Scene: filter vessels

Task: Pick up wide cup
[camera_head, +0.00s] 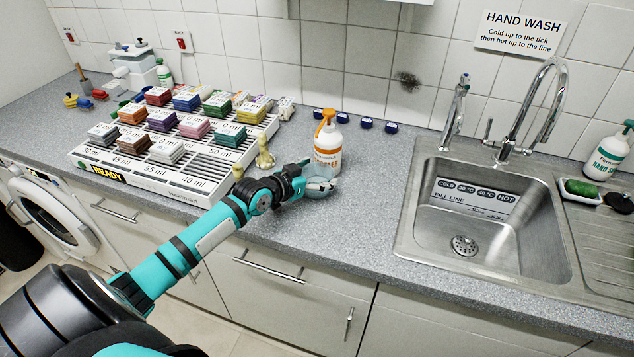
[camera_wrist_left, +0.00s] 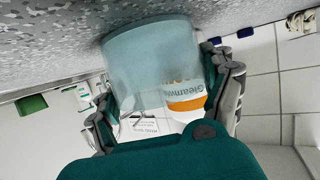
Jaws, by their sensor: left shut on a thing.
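The wide cup (camera_wrist_left: 145,62) is clear and bluish, and it sits between the two fingers of my left gripper (camera_wrist_left: 168,95) in the left wrist view. The gripper is shut on it, one finger on each side of its wall. In the head view the cup (camera_head: 321,189) is small and partly hidden by my left gripper (camera_head: 312,184), low over the grey counter in front of a white bottle with an orange pump. I cannot tell whether its base touches the counter. My right gripper is not in view.
The orange-pump bottle (camera_head: 327,150) stands close behind the cup. A rack (camera_head: 150,178) of coloured filter blocks is at the left, with small tan pieces (camera_head: 264,153) by its right end. A steel sink (camera_head: 490,215) is at the right. Counter between cup and sink is clear.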

